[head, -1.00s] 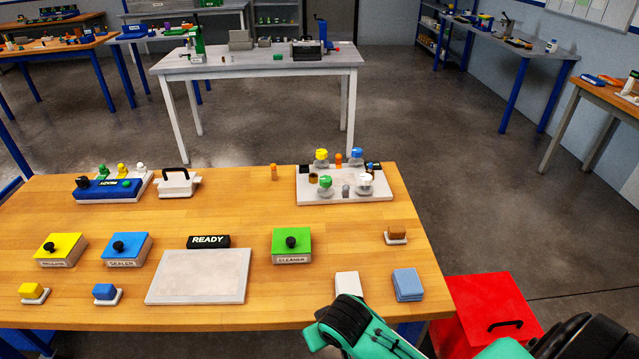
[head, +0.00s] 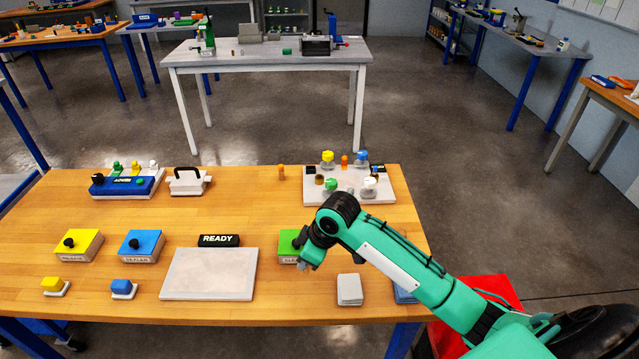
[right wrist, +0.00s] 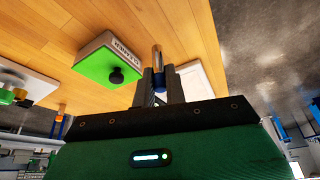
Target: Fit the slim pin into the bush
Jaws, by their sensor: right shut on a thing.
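My right gripper (head: 306,264) hangs over the front part of the wooden table, in front of the green box. In the right wrist view my right gripper (right wrist: 160,85) is shut on a slim pin (right wrist: 157,56), silvery with a brownish tint, which sticks out past the fingertips. The pin is too small to make out in the head view. A small brown, hollow-looking cylinder (head: 319,180), which may be the bush, stands on the light tray (head: 384,193) at the back right of the table. The pin is well apart from it. My left gripper is out of view.
Lidded jars, one with a green lid (head: 331,184), crowd the tray. The green box (head: 288,243) is partly hidden by my right arm. A white pad (head: 349,290), a grey plate (head: 208,274) and a READY sign (head: 218,240) lie nearby. An orange peg (head: 281,172) stands alone.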

